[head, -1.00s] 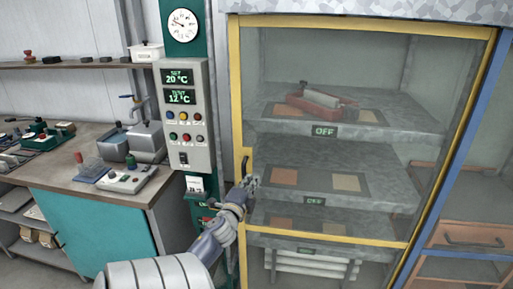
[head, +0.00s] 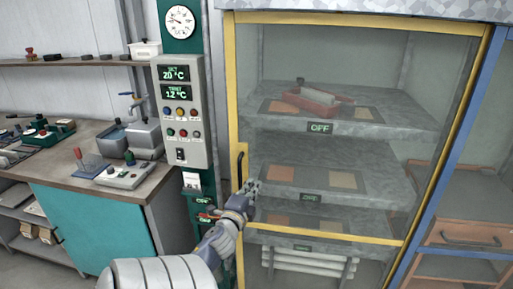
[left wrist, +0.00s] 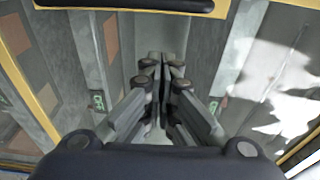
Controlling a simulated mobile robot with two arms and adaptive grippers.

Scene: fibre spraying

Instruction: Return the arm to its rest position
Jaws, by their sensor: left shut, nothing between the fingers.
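My left gripper (head: 250,188) is shut and empty in the head view, in front of the cabinet's glass door, close to the yellow frame's left side. It also shows in the left wrist view (left wrist: 162,62), fingers together, pointing toward the door. The yellow-framed glass door (head: 234,85) is closed. Its dark and yellow handle (head: 241,165) is just left of and above the gripper; whether they touch I cannot tell. My right gripper is not in view.
Inside the cabinet, a red tray (head: 312,100) sits on the top shelf (head: 400,118). Shelf displays read OFF. A control panel (head: 182,115) stands left of the door, then a workbench (head: 60,172) with tools. A wooden drawer unit (head: 470,235) is at the right.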

